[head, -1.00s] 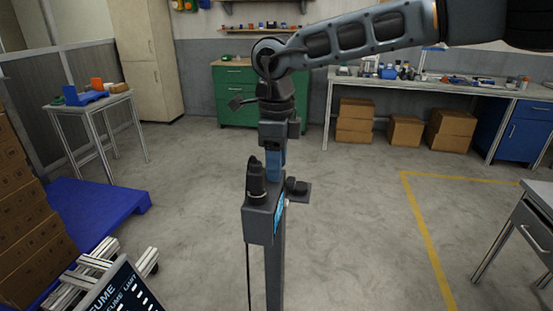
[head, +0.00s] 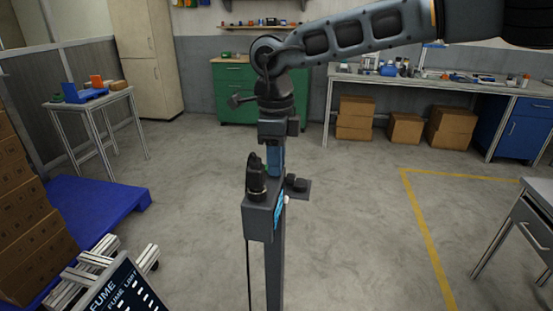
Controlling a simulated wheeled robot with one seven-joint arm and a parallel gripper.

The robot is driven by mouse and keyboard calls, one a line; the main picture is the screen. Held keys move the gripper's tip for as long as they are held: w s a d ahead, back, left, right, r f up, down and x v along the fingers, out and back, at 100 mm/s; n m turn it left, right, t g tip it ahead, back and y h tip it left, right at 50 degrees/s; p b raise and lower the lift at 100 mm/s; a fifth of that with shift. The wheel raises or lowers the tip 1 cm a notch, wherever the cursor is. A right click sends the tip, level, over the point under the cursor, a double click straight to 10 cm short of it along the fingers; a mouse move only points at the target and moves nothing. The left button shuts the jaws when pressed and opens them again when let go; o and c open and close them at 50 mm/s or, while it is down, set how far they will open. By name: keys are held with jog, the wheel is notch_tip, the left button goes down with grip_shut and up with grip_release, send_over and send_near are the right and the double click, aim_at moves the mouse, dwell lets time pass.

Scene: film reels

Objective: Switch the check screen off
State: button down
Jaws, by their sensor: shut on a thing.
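A grey box (head: 258,222) on a post stands in the middle of the head view. A lit blue screen (head: 279,212) shows edge-on on its right side, so its content is unreadable. A black knob-like part (head: 256,182) stands on the box top, and a dark round part on a small plate (head: 298,186) juts out at the right. My gripper (head: 274,162) points down just above and behind the box top. It is shut on a blue piece (head: 275,157). The fingertips and the piece's lower end are partly hidden, so contact with the box cannot be told.
A slanted board with white lettering (head: 122,288) stands at the lower left by a blue pallet (head: 95,203) with stacked cartons (head: 35,240). A grey table (head: 535,215) is at the right edge. The floor around the post is mostly clear.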

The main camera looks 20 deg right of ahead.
jog(key=shift+w+a+r+g+h, duration=0.1)
jog(key=shift+a+g+h, duration=0.15)
jog(key=shift+h, duration=0.15)
jog(key=shift+w+a+g+h, duration=0.1)
jog(key=shift+g+h, duration=0.15)
jog(key=shift+h, duration=0.15)
jog(key=shift+g+h, duration=0.4)
jog(key=shift+h, duration=0.1)
jog(key=c, duration=1)
grip_release()
jog(key=shift+o, duration=0.2)
jog(key=shift+w+r, duration=0.1)
jog(key=b+v, duration=0.1)
jog(key=v, duration=0.6)
jog(key=shift+r+b, duration=0.3)
jog(key=shift+b, duration=0.05)
jog(key=shift+a, duration=0.1)
